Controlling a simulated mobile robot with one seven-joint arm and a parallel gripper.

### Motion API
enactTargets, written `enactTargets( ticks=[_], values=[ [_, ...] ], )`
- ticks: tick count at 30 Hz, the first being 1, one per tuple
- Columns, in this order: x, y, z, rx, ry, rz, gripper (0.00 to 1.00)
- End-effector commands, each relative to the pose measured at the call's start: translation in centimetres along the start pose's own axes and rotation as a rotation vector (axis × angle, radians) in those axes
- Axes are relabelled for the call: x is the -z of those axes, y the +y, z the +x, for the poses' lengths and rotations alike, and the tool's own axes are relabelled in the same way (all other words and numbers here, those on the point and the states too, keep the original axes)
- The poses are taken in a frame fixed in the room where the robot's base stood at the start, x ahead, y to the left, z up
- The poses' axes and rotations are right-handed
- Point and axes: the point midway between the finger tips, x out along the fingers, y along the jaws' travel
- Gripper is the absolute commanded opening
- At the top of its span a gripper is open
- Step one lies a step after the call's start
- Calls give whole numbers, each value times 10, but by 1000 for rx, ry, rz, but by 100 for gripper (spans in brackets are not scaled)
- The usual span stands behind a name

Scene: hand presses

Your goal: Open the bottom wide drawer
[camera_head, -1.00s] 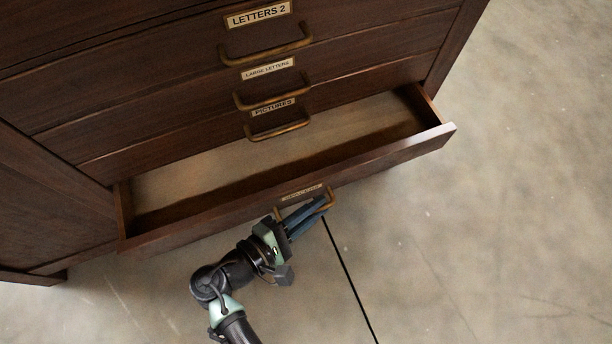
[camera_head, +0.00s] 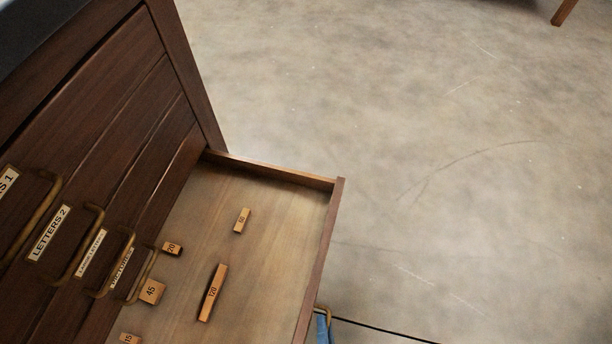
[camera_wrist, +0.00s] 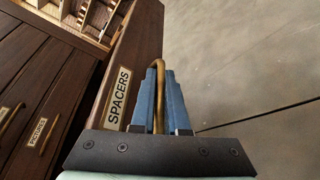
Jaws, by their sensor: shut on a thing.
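The bottom wide drawer (camera_head: 258,190) is pulled well out from the dark wooden cabinet in the head view. Its front carries a label reading SPACERS (camera_wrist: 118,98) in the wrist view. My gripper (camera_wrist: 161,80) has its blue fingers shut on the drawer's brass handle (camera_wrist: 157,64). In the head view only a bit of a blue finger (camera_head: 322,328) and the handle's end (camera_head: 327,312) show at the bottom edge. The rest of my gripper is out of that frame.
Several wooden spacer blocks lie in the drawer, among them one marked 120 (camera_head: 212,293) and one marked 45 (camera_head: 151,292). Closed drawers with brass handles (camera_head: 82,245) are at the left. The concrete floor (camera_head: 450,180) to the right is clear. A wooden leg (camera_head: 564,12) stands at the top right.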

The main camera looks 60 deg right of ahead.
Motion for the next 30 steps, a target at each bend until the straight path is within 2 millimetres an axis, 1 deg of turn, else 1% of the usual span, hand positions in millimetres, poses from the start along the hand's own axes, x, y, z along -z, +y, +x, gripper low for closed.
enactTargets(
  ticks=[6,16,17,18,30],
  values=[
    [-6,-5,-4,-1,3,0,0],
    [-6,-5,-4,0,3,0,0],
    [-6,-5,-4,0,3,0,18],
    [-6,-5,-4,0,3,0,25],
    [-6,-5,-3,0,1,0,25]
  ],
)
